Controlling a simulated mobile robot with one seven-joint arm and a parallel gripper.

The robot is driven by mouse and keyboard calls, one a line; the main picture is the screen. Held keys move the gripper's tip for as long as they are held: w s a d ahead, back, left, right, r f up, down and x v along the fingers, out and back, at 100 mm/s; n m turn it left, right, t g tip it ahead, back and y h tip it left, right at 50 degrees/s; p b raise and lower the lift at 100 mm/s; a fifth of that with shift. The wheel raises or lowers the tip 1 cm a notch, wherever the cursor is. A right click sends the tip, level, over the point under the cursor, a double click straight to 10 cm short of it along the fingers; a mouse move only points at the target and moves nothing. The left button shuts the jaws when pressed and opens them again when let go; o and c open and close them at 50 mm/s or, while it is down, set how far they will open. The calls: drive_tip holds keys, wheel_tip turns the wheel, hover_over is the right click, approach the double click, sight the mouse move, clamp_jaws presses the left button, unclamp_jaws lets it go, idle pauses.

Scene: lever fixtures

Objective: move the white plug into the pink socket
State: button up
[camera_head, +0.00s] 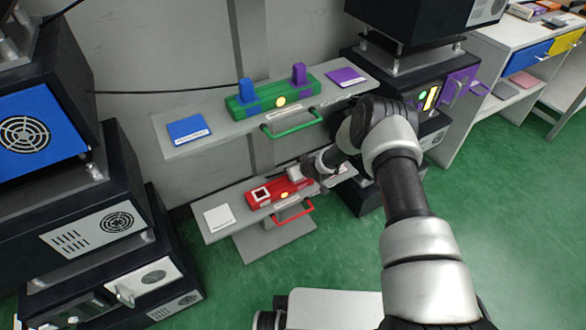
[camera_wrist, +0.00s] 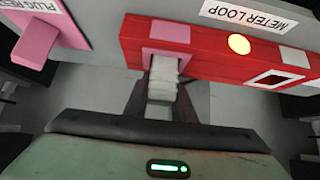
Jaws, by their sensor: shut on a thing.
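In the wrist view, my gripper (camera_wrist: 162,97) is shut on the white plug (camera_wrist: 163,78), with one dark finger on each side. The plug's far end meets the pink-rimmed socket (camera_wrist: 147,55) on the red fixture (camera_wrist: 220,45); how deep it sits cannot be told. In the head view, my gripper (camera_head: 306,173) is at the right part of the red fixture (camera_head: 282,193), with the white plug (camera_head: 293,173) at its tip. The white-rimmed socket (camera_head: 260,194) at the left is empty. Pink socket details are hidden in the head view.
A pink plug (camera_wrist: 38,40) stands on a rest beside the fixture. A red handle (camera_head: 293,211) runs along the fixture's front. A green fixture (camera_head: 270,96) with blue and purple plugs sits on the shelf above. A white pad (camera_head: 218,217) lies bare at the left.

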drive_tip(key=o, duration=1.1)
drive_tip(key=shift+c, duration=0.2)
drive_tip(key=shift+r+p, duration=0.2)
drive_tip(key=shift+p, duration=0.15)
drive_tip(key=shift+s+d+r, duration=0.15)
drive_tip(key=shift+s+r, duration=0.05)
drive_tip(key=shift+r, duration=0.1)
drive_tip(key=p+v, duration=0.3)
drive_tip(key=v, duration=0.8)
drive_tip(key=shift+s+d, duration=0.1)
